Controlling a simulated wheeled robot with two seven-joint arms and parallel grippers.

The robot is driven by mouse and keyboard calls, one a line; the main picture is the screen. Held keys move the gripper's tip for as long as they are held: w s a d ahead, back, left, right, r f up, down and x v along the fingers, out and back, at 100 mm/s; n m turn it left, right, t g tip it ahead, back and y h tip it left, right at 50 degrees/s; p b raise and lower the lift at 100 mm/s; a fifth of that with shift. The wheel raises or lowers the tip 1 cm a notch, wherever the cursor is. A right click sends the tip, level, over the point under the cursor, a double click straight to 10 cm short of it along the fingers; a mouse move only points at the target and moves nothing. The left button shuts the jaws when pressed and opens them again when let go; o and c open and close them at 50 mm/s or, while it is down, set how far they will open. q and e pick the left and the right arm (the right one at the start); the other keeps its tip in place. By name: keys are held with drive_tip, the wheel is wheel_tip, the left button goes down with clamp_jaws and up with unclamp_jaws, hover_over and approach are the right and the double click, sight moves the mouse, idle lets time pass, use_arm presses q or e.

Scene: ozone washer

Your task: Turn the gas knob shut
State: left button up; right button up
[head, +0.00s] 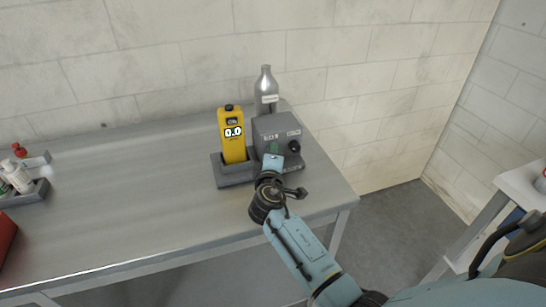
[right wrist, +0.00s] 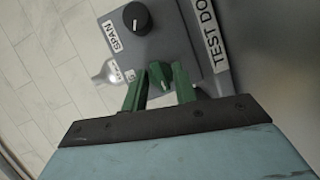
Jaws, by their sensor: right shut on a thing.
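A grey control box (head: 284,128) stands near the right end of the metal table, with a black knob (head: 294,147) on the right of its sloped face. In the right wrist view the black knob (right wrist: 137,18) is beside a label reading SPAN. A green knob (right wrist: 156,74) sits on the same face, beside a partly hidden label. My right gripper (head: 273,158) is at the box's front. In the right wrist view its green fingers (right wrist: 158,85) are on either side of the green knob, shut on it. The knob's pointing direction is hard to tell. My left gripper is not in view.
A yellow gas meter (head: 232,136) reading 0.0 stands in a grey dock (head: 236,175) left of the box. A silver gas cylinder (head: 266,92) stands behind. Small bottles in a tray (head: 38,190) are far left. The middle of the table (head: 130,190) is clear.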

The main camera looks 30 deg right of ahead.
drive_tip(key=o, duration=1)
drive_tip(key=v, duration=1.3)
drive_tip(key=shift+s+a, duration=0.1)
drive_tip(key=shift+s, duration=0.1)
